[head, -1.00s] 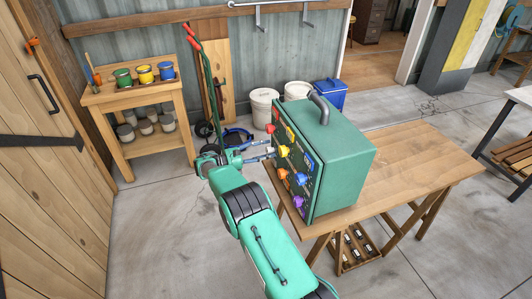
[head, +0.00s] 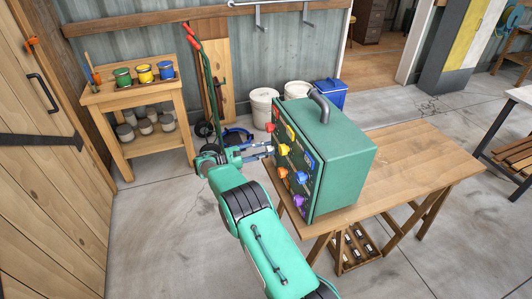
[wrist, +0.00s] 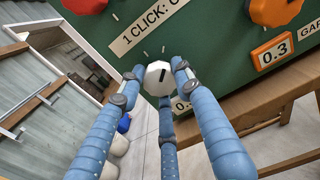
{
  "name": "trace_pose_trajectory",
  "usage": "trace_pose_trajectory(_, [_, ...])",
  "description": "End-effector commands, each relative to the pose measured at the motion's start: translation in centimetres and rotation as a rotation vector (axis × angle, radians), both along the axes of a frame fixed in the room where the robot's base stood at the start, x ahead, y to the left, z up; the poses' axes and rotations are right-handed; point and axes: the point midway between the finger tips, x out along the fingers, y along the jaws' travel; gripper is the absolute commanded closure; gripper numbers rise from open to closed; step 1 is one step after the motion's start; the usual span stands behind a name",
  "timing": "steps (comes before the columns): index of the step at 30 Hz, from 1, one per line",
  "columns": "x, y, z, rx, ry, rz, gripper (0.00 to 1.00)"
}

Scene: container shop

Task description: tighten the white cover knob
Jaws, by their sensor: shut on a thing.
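The white cover knob (wrist: 158,78) is on the green panel of the box, with a dark pointer mark on its face. In the wrist view my gripper (wrist: 156,88) has its blue fingers around the knob, shut on it. A label reading "1 CLICK" (wrist: 150,25) sits beside the knob. In the head view the green box (head: 340,150) stands on the wooden table, and my gripper (head: 270,152) reaches its panel from the left.
An orange knob (wrist: 274,10) and a 0.3 label (wrist: 275,51) are near in the wrist view. The wooden table (head: 420,165) has free room right of the box.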

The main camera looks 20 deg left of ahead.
Motion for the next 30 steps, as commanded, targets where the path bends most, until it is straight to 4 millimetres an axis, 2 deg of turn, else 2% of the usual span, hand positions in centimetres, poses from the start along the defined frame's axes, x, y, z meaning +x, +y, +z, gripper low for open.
trace_pose_trajectory(21, [-0.04,0.03,-0.07,0.386,-0.386,0.000,0.93])
trace_pose_trajectory(30, [-0.05,0.03,-0.05,0.474,-0.473,0.000,0.93])
